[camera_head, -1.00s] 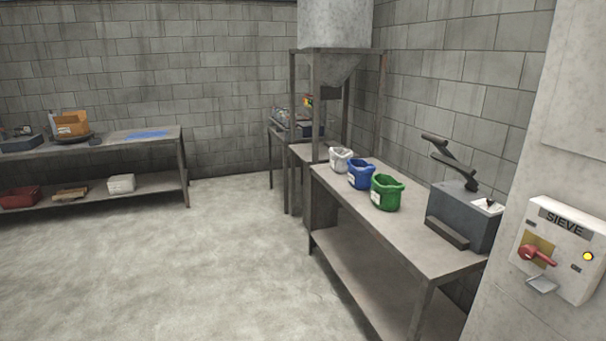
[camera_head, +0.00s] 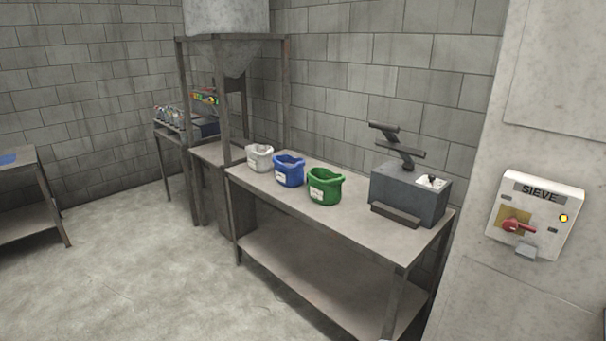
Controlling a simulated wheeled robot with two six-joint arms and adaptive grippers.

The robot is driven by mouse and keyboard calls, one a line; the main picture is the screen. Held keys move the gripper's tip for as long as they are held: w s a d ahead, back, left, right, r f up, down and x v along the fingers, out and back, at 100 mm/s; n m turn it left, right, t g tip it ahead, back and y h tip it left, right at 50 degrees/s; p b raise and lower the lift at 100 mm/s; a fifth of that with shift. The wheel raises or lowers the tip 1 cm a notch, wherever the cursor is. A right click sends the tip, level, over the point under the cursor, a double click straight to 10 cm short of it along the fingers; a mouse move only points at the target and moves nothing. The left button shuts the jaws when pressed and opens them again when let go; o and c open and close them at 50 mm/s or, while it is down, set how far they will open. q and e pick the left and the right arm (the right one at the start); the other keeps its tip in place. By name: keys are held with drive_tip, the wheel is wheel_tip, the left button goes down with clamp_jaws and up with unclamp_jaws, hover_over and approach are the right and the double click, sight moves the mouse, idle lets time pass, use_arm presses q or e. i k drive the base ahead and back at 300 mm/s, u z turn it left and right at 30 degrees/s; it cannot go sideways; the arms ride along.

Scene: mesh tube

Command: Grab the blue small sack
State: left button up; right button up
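The blue small sack (camera_head: 288,172) stands upright with its top open on the grey metal table (camera_head: 258,187) in the middle of the view. It has a white label on its front. A white sack (camera_head: 260,158) stands to its left and a green sack (camera_head: 325,188) to its right, in one row with it. Neither of my grippers shows in the head view.
A grey machine with a black lever (camera_head: 408,193) sits at the table's right end. A wall panel marked SIEVE (camera_head: 535,218) is on the right. A metal hopper on a frame (camera_head: 228,22) stands behind left. Open floor (camera_head: 150,270) lies to the left and in front.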

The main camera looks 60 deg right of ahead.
sight(289, 169)
drive_tip(key=z, duration=0.75)
drive_tip(key=i, duration=0.75)
drive_tip(key=z, duration=1.05)
drive_tip(key=i, duration=0.25)
drive_tip(key=u, duration=0.35)
drive_tip(key=k, duration=0.65)
drive_tip(key=u, duration=0.6)
drive_tip(key=i, duration=1.15)
drive_tip(key=z, duration=0.45)
drive_tip(key=i, duration=0.95)
drive_tip(key=z, duration=0.7)
